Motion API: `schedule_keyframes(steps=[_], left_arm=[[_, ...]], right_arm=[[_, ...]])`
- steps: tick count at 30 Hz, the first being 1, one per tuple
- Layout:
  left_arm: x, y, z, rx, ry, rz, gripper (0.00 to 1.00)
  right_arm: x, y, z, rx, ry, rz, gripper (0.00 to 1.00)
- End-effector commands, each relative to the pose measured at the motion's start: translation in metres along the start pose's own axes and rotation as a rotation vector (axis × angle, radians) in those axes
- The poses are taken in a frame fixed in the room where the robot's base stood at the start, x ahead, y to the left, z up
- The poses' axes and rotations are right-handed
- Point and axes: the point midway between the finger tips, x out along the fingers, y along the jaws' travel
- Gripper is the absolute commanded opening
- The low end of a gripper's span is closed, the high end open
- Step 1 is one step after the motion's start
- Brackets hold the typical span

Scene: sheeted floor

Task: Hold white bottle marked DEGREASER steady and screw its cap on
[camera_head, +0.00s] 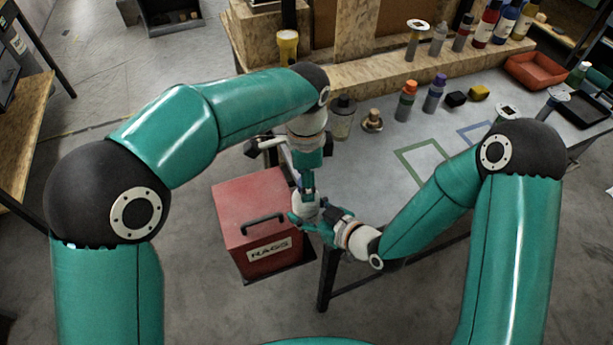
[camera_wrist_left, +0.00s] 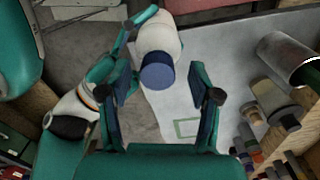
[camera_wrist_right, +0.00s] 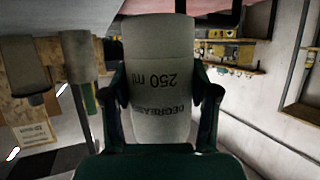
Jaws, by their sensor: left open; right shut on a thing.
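The white bottle (camera_wrist_right: 158,60) marked DEGREASER and 250 ml fills the middle of the right wrist view, its lettering upside down. My right gripper (camera_wrist_right: 160,95) is shut on its body. In the head view the bottle (camera_head: 308,207) is held near the table's front edge, by the red box. In the left wrist view a blue cap (camera_wrist_left: 157,74) sits at the top end of the bottle (camera_wrist_left: 160,38); I cannot tell how tightly it is seated. My left gripper (camera_wrist_left: 154,78) is open, its fingers on both sides of the cap with gaps.
A red box marked RAGS (camera_head: 250,222) stands below the grippers. On the grey table (camera_head: 375,150) are a dark-capped bottle (camera_head: 342,115), orange- and purple-capped bottles (camera_head: 405,103), a black and a yellow block and a red tray (camera_head: 541,70). The table's middle is mostly clear.

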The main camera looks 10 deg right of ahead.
Motion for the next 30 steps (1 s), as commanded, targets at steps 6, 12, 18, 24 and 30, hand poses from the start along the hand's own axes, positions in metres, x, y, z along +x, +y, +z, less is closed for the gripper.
schedule_keyframes(steps=[6,12,18,24,30], left_arm=[[-0.008,0.0,-0.001,0.0,0.001,-0.001,0.63],[-0.039,-0.001,-0.001,0.0,0.003,-0.003,0.63],[-0.08,-0.002,-0.001,0.0,0.003,-0.003,0.63],[-0.108,-0.002,-0.001,0.0,0.001,-0.002,0.63],[-0.119,-0.001,0.0,0.0,0.0,0.001,0.63]], right_arm=[[0.0,0.0,-0.001,0.0,0.002,0.001,0.0],[0.0,0.001,-0.001,0.0,0.002,0.001,0.0],[0.0,0.001,-0.001,0.0,0.002,0.001,0.0],[0.0,0.001,-0.001,0.0,0.002,0.001,0.0],[0.0,0.001,-0.001,0.0,0.002,0.001,0.0]])
